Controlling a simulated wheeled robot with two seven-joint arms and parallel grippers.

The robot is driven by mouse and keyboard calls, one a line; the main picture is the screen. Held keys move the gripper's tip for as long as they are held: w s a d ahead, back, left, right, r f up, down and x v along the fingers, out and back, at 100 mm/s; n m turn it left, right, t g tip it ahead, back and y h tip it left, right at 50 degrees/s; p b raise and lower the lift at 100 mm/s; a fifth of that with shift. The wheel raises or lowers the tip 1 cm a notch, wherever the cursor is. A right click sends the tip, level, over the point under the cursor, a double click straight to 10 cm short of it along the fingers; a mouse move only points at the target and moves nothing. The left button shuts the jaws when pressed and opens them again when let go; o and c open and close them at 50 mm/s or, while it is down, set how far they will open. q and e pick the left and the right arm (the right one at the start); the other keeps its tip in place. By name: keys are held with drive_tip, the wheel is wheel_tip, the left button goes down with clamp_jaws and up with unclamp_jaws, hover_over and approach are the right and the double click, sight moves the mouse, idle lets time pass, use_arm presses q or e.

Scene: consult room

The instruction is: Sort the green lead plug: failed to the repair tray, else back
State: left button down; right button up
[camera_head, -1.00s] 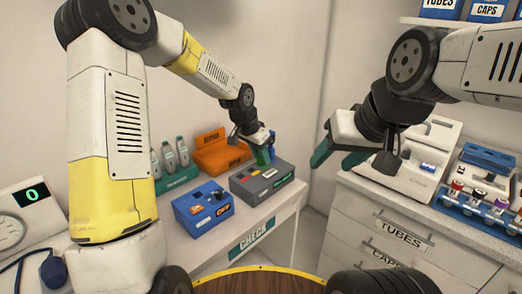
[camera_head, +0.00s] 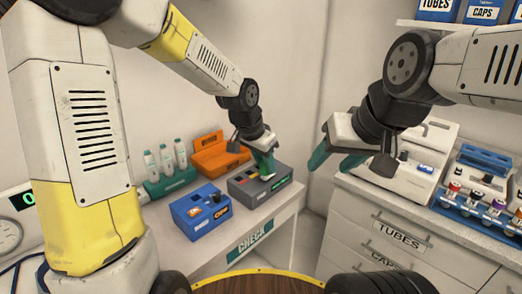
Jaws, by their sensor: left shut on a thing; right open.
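My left gripper (camera_head: 264,166) is at the dark grey box (camera_head: 246,196) on the bench, its green fingers closed at the box's top, toward the right. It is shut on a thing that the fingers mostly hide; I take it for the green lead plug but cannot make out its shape. A green light (camera_head: 283,184) shows on the grey box, and coloured marks show on its top. The orange tray (camera_head: 214,156) stands behind, its label too small to read surely. My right gripper (camera_head: 338,158) is open and empty, in the air before the right counter.
A blue box (camera_head: 198,214) with an orange label stands left of the grey box. White bottles (camera_head: 166,157) stand in a green holder (camera_head: 172,181) behind it. The bench front carries a CHECK sign (camera_head: 249,243). A tube rack (camera_head: 477,211) stands on the right counter.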

use_arm(q)
drive_tip(key=s+d+r, duration=0.1)
drive_tip(key=s+r, duration=0.3)
drive_tip(key=s, duration=0.2)
drive_tip(key=shift+r, duration=0.35)
idle(0.5)
drive_tip(key=shift+w+f, duration=0.1)
drive_tip(key=shift+f, duration=0.05)
